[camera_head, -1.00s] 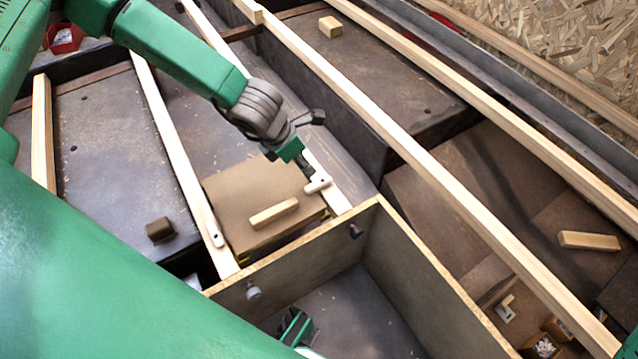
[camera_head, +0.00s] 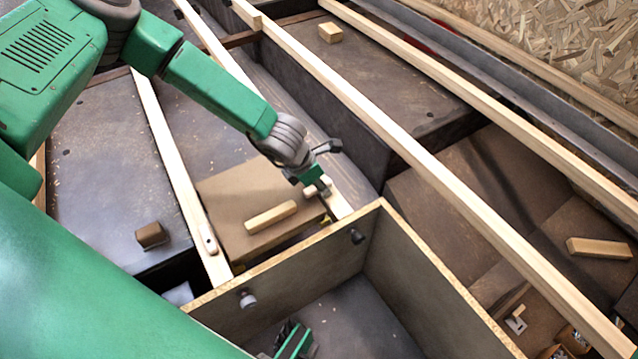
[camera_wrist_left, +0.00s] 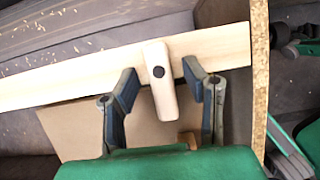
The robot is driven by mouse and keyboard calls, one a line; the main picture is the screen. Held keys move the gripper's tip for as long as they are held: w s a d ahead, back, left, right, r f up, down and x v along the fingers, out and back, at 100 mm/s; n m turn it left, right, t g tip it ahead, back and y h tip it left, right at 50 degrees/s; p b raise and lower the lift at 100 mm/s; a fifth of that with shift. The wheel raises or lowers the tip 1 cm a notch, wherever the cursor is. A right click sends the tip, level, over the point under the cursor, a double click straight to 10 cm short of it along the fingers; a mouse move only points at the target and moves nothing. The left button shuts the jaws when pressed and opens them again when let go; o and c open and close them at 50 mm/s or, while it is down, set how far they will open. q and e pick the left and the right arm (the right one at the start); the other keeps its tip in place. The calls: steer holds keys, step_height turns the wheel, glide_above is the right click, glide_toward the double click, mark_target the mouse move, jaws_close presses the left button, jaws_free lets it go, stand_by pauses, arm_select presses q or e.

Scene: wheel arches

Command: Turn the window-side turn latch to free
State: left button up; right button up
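A pale wooden turn latch (camera_head: 316,190) with a dark pivot sits on the right-hand rail beside the brown panel (camera_head: 240,190). In the left wrist view the latch (camera_wrist_left: 162,95) lies across the rail, its lower end over the panel. My left gripper (camera_head: 324,186) is at this latch. Its fingers (camera_wrist_left: 160,80) are open, one on each side of the latch, with gaps visible. A second latch (camera_head: 209,241) lies along the left-hand rail. Part of what looks like my right gripper (camera_head: 294,342) shows low in the open box; its fingers are unclear.
A wooden handle block (camera_head: 271,217) is on the panel. Long rails (camera_head: 400,155) run to the right. A small brown block (camera_head: 151,235) lies at left.

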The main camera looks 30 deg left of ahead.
arm_select(q)
jaws_close()
